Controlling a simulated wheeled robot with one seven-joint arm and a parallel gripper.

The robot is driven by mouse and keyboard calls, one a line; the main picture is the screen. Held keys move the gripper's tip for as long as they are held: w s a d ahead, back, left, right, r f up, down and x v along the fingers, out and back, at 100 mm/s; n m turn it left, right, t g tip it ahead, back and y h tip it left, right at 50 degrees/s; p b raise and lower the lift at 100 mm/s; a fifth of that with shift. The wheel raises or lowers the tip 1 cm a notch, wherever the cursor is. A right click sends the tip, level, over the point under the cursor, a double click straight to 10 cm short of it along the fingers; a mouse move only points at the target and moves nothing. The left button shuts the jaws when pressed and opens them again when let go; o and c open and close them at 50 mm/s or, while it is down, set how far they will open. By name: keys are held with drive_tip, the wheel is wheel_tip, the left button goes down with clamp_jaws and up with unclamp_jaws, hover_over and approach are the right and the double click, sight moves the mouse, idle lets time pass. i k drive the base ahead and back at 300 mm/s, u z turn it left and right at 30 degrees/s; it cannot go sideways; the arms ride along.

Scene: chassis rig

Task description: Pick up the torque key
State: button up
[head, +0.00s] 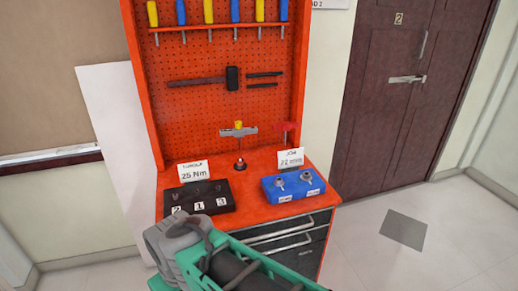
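A T-shaped tool with a grey crossbar and yellow top (239,130) stands upright at the back of the red bench top. It looks like the torque key, but I cannot be sure. A dark round base with a light tip (240,165) is below it. A second T-shaped tool, red (285,128), is to its right. A black block (210,208) with number tags 2, 1 and 3 holds small dark pieces in front of a "25 Nm" card (193,173). My grey and green arm crosses the bottom of the head view, in front of the bench. No gripper fingers show.
A blue tray (272,196) with two metal pieces sits right of the black block, before another card (290,158). The orange pegboard (200,110) behind carries screwdrivers and a hammer (205,81). Drawers (300,240) are below.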

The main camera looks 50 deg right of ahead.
sight(238, 134)
drive_tip(key=k, duration=0.75)
drive_tip(key=z, duration=0.9)
drive_tip(key=i, duration=0.75)
drive_tip(key=z, duration=0.05)
